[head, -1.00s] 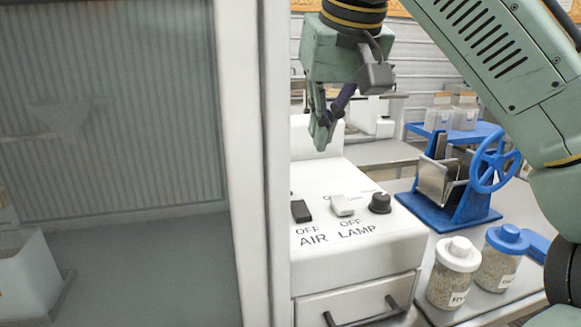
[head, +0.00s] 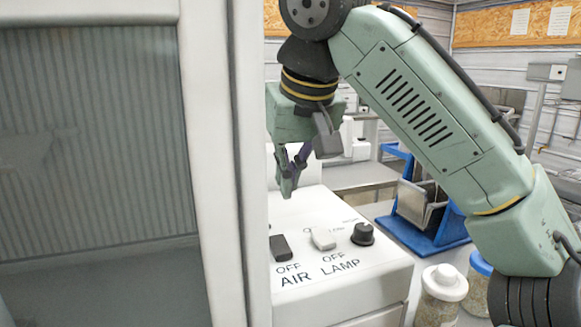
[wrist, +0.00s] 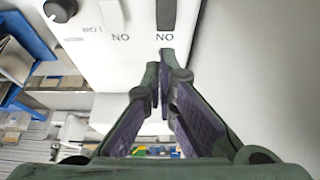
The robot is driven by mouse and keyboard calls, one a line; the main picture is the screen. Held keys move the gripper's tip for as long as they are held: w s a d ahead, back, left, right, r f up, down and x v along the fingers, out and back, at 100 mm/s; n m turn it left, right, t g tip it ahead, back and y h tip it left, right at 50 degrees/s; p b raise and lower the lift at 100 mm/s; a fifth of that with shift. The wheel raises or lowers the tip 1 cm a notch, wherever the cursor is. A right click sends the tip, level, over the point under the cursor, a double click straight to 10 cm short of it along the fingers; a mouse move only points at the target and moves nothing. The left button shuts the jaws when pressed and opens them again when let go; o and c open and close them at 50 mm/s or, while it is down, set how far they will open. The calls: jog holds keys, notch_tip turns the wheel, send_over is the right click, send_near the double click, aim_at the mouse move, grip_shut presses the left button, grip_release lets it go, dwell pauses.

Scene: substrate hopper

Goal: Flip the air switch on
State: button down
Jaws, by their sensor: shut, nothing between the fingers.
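The air switch (head: 281,248) is a dark rocker on the top of the white control box (head: 345,272), behind the words OFF and AIR. Which way it is tipped is hard to tell. In the wrist view, the dark switch (wrist: 165,14) shows beyond its ON label, upside down. My gripper (head: 288,192) points down above the box, behind the air switch in the head view, with its fingers together and empty. In the wrist view, my fingertips (wrist: 162,62) line up with the ON label and appear apart from the switch.
The white lamp switch (head: 323,239) and a black knob (head: 363,234) sit right of the air switch. A pale upright frame (head: 245,160) stands close on the left. Lidded jars (head: 440,300) and a blue stand (head: 425,235) are on the right.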

aim_at(281, 235)
jog(key=p+x, duration=0.2)
jog(key=x, duration=0.7)
jog(key=shift+f, duration=0.35)
jog(key=shift+s, duration=0.1)
